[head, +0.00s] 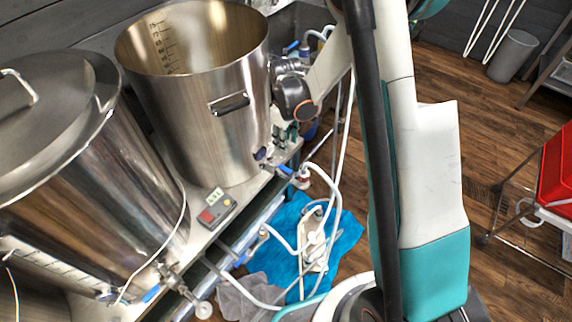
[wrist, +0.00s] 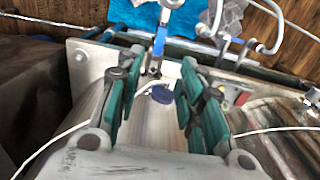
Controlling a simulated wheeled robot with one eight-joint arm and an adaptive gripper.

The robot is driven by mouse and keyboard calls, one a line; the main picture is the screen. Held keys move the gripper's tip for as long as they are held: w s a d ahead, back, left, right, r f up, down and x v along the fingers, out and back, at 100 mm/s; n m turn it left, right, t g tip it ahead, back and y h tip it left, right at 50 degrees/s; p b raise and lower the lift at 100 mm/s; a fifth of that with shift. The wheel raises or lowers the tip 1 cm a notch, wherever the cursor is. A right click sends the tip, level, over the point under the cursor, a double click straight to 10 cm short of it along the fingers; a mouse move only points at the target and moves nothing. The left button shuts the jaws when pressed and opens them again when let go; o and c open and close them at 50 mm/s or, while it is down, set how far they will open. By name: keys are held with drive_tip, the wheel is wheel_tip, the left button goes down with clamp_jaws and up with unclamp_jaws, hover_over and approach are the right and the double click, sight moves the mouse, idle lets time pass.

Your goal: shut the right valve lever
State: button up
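The right kettle (head: 205,110) is a tall open steel pot. Its valve lever, a blue handle (head: 286,170), shows low at its right side in the head view. In the wrist view the blue lever (wrist: 160,42) points away from the kettle, beyond and between my fingertips. A round blue part (wrist: 160,94) lies nearer, between the fingers. My gripper (wrist: 159,72) is open and empty, its two green-padded fingers apart; neither visibly touches the lever. In the head view my gripper is mostly hidden behind my wrist. A second blue lever (head: 151,294) is on the lidded left kettle (head: 110,180).
A controller box (head: 215,211) sits on the stand's ledge between the kettles. White hoses (head: 335,190) and a pump (head: 314,235) on a blue cloth (head: 345,232) are beside the stand. A red crate (head: 558,170) is at the right.

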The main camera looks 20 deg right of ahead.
sight(286, 168)
wheel_tip(286, 168, down, 14)
drive_tip(key=b, duration=0.5)
drive_tip(key=shift+r, duration=0.1)
clamp_jaws()
